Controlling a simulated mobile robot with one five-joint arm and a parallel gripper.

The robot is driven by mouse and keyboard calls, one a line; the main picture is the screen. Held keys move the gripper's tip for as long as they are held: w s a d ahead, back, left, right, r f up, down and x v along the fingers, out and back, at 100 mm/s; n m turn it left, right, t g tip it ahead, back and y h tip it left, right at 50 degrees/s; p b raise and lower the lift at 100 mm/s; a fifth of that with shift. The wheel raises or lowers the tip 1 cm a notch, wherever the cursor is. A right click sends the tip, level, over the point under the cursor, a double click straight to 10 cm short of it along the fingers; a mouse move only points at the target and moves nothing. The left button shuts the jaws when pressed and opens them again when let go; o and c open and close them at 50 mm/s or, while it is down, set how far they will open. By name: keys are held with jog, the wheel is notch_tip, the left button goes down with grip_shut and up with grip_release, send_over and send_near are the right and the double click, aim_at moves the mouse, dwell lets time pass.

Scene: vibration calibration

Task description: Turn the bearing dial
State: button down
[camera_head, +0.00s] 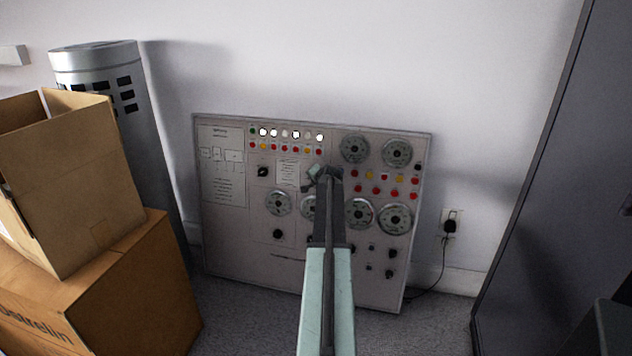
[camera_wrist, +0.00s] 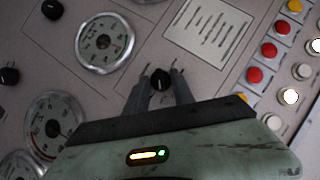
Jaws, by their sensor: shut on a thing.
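The control panel (camera_head: 230,245) leans upright against the wall in the head view. My gripper (camera_head: 325,172) is at its upper middle, at the end of my pale green arm. In the wrist view my gripper (camera_wrist: 161,82) has one dark finger on each side of a small round black dial (camera_wrist: 160,77) on the panel face, and is shut on it. A pale mark shows on the dial's top. The small labels are too blurred to read, and the arm hides the dial in the head view.
Round gauges (camera_wrist: 105,42) and red buttons (camera_wrist: 254,75) lie near the dial on the panel. Cardboard boxes (camera_head: 100,290) and a grey cylinder (camera_head: 150,150) stand at the left. A dark cabinet (camera_head: 545,170) stands at the right. Some carpet is clear before the panel.

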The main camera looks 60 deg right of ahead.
jog(key=shift+w+a, duration=0.1)
dwell(0.5)
jog(key=c, duration=1.1)
grip_release()
jog(key=p+v, duration=0.4)
jog(key=v, duration=0.4)
